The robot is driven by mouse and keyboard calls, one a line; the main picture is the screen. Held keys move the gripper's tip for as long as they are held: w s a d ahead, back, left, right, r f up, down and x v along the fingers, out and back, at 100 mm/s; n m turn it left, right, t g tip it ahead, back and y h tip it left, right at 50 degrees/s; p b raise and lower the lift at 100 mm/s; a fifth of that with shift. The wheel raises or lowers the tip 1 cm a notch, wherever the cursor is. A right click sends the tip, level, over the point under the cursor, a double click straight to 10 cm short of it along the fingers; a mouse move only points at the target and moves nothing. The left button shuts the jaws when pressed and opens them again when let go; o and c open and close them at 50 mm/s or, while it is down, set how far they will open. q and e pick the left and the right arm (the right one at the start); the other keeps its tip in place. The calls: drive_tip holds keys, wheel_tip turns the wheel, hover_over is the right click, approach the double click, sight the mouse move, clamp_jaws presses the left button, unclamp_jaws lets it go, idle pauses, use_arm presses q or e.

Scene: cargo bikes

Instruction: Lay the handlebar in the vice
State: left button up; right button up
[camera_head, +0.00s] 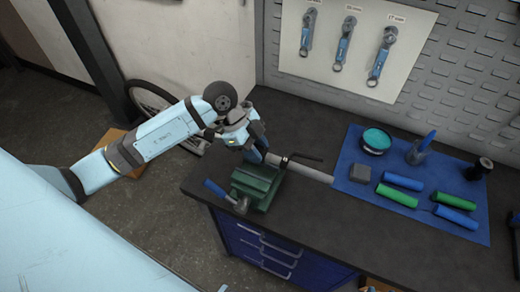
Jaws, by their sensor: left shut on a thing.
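The green vice (256,188) stands at the left front corner of the dark workbench, its blue-gripped handle pointing left. The handlebar (312,172), a grey tube, reaches from above the vice to the right, with a dark lever-like part beside it. My left gripper (258,153) comes from above and behind the vice and is shut on the handlebar near its left end. The gripper hides that end, and I cannot tell whether the tube touches the vice jaws. My right gripper does not show.
A blue mat (350,200) on the workbench (330,225) holds green and blue grips (402,181), a teal-topped tin (376,140), a grey block (360,173) and a dark cylinder (478,169). Wrenches (345,45) hang on a wall panel. A bicycle wheel (150,97) stands behind my left arm.

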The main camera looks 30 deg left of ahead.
use_arm(q)
drive_tip(key=shift+d+f+b, duration=0.1)
drive_tip(key=shift+f+b, duration=0.2)
drive_tip(key=shift+b, duration=0.05)
drive_tip(key=shift+f+b, duration=0.9)
drive_tip(key=shift+b, duration=0.05)
drive_tip(key=shift+f+b, duration=0.9)
drive_tip(key=shift+b, duration=0.1)
drive_tip(key=shift+f, duration=0.55)
drive_tip(key=shift+s+f, duration=0.2)
drive_tip(key=shift+f, duration=0.05)
